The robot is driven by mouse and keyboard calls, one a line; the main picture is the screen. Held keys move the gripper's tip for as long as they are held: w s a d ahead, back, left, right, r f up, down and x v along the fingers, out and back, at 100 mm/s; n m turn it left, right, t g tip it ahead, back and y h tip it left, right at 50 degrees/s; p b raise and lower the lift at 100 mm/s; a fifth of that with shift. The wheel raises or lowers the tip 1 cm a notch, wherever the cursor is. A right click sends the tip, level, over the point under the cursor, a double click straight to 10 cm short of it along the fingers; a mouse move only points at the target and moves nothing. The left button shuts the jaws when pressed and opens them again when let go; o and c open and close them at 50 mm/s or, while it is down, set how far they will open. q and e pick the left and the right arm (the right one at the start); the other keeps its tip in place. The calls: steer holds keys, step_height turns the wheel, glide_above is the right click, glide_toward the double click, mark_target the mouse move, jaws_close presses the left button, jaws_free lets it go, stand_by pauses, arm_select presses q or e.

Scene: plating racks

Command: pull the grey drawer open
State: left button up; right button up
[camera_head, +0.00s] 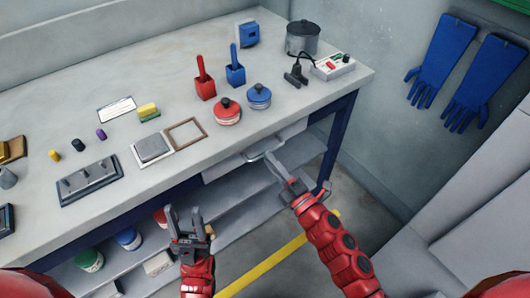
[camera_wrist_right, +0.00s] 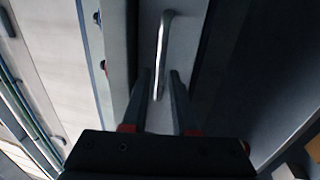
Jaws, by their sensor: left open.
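The grey drawer (camera_head: 223,168) sits under the front edge of the workbench and looks shut. Its silver bar handle (camera_head: 262,149) sticks out from the front. The handle also shows in the right wrist view (camera_wrist_right: 163,45), with its near end between my fingers. My right gripper (camera_head: 278,168) is at the handle. In the right wrist view its two fingers (camera_wrist_right: 162,80) stand apart, with a gap on either side of the bar. My left gripper (camera_head: 184,222) is open and empty in front of the lower shelves, away from the drawer.
The workbench (camera_head: 180,75) carries red and blue holders, two round jars, a pot (camera_head: 302,40) and a control box (camera_head: 334,66). Lower shelves hold coloured jars (camera_head: 128,238). A blue bench leg (camera_head: 338,135) stands right of the drawer. Floor in front is clear.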

steer(key=shift+x, duration=1.85)
jaws_close()
